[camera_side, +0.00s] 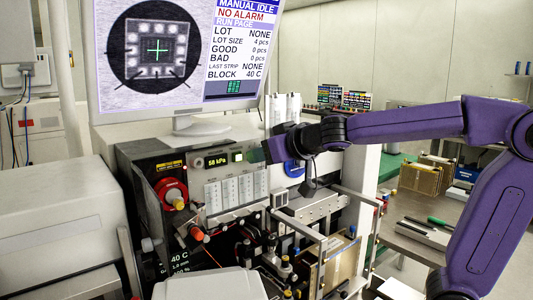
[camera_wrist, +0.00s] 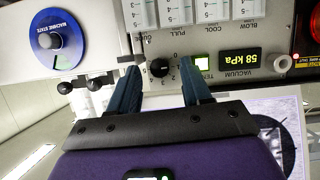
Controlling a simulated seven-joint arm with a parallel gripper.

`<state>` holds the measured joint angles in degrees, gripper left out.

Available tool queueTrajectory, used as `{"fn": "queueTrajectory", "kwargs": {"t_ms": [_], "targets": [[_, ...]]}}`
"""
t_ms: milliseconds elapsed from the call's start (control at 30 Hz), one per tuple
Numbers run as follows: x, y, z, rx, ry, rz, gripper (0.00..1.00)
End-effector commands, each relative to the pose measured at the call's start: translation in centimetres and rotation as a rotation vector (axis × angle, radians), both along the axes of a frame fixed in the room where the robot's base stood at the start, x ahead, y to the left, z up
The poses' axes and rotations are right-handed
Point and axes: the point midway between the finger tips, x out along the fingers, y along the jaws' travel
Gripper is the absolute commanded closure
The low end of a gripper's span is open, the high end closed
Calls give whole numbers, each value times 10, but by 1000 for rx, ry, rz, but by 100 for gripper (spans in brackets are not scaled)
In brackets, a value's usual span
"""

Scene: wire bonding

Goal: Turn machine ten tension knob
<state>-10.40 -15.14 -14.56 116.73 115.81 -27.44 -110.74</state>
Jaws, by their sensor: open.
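The black tension knob (camera_wrist: 159,67) is on the pale panel, with a numbered scale around it. In the wrist view it shows between the tips of my gripper (camera_wrist: 161,76). The two dark fingers are apart, one on each side of the knob. I cannot tell whether either finger touches it. A small lit green window (camera_wrist: 202,62) is right of the knob, its label partly hidden by a finger. In the side view my gripper (camera_side: 268,150) is at the right end of the machine's upper panel and hides the knob.
A blue machine state dial (camera_wrist: 57,40) is left of the knob, with small black knobs (camera_wrist: 84,84) below it. The vacuum display (camera_wrist: 239,60) reads 58 kPa. A red knob (camera_side: 170,192) is on the machine's left. The monitor (camera_side: 180,55) stands above the panel.

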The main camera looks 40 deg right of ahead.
Motion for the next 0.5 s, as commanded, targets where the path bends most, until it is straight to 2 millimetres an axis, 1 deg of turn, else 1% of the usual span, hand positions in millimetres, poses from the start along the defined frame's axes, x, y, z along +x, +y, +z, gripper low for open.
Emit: {"fn": "queueTrajectory", "kwargs": {"t_ms": [267, 300, 367, 400, 433, 500], "targets": [[1, 0, 0, 0, -1, 0, 52], [1, 0, 0, 0, -1, 0, 58], [1, 0, 0, 0, -1, 0, 78], [1, 0, 0, 0, -1, 0, 91], [1, 0, 0, 0, -1, 0, 100], [1, 0, 0, 0, -1, 0, 100]]}}
